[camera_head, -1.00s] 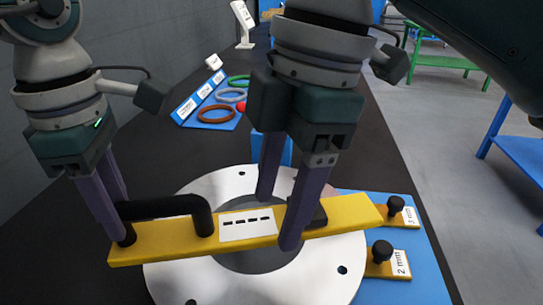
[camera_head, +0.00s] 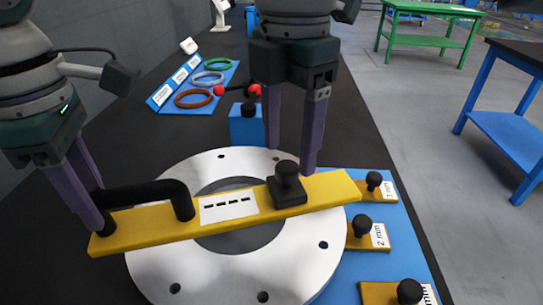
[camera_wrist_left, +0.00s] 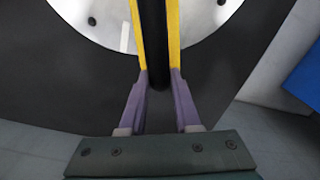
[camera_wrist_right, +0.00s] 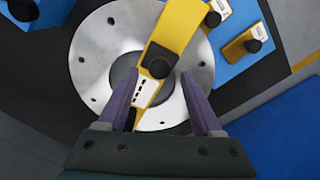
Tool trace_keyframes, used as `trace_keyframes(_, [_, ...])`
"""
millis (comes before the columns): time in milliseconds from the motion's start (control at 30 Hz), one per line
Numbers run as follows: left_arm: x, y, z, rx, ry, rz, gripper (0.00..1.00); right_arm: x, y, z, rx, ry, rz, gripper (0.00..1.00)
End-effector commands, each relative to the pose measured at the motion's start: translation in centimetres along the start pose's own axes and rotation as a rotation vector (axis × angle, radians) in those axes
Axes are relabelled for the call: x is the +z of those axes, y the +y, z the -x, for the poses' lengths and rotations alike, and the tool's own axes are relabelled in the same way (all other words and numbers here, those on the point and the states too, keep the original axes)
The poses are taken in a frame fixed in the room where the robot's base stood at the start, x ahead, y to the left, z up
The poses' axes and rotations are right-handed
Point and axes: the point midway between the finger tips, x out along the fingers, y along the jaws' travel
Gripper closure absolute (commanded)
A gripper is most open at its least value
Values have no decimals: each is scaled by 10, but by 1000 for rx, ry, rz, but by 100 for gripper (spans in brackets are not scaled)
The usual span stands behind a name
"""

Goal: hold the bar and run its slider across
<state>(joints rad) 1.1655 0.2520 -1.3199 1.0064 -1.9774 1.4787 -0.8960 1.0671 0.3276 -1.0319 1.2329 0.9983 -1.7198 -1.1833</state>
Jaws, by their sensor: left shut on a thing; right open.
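The yellow bar (camera_head: 330,190) lies across the silver flanged ring (camera_head: 160,275), over its dark central opening. It has a black handle (camera_head: 150,191) at its left end and a white dashed label (camera_head: 229,206). The black slider (camera_head: 287,188), with a knob on top, sits on the bar just right of the label. My left gripper (camera_head: 98,208) is shut on the handle's left end; the left wrist view shows the dark handle between its fingers (camera_wrist_left: 158,75). My right gripper (camera_head: 291,160) is open and empty above the slider, which shows ahead of its fingers in the right wrist view (camera_wrist_right: 158,61).
Yellow tabs with black knobs (camera_head: 362,225) and thickness labels lie on a blue plate (camera_head: 405,255) at right. Behind the ring stand a blue block (camera_head: 246,128) and a blue board with coloured rings (camera_head: 193,98). A grey wall borders the left.

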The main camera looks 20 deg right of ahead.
Motion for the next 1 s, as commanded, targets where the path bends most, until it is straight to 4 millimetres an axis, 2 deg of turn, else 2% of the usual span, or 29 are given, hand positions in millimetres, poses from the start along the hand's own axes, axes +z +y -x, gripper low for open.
trace_keyframes(100, [0, 0, 0, 0, 0, 0, 100, 0, 0, -18, -2, 1, -1, 33])
trace_keyframes(200, [0, 0, 0, 0, 0, 0, 100, 0, 0, -26, -1, 0, 0, 33])
trace_keyframes(533, [0, 0, 0, 0, 0, 0, 100, 0, 0, -31, 1, 0, 0, 33])
trace_keyframes(1000, [0, 0, 0, 0, 0, 0, 100, 0, 0, -30, 1, 1, 0, 85])
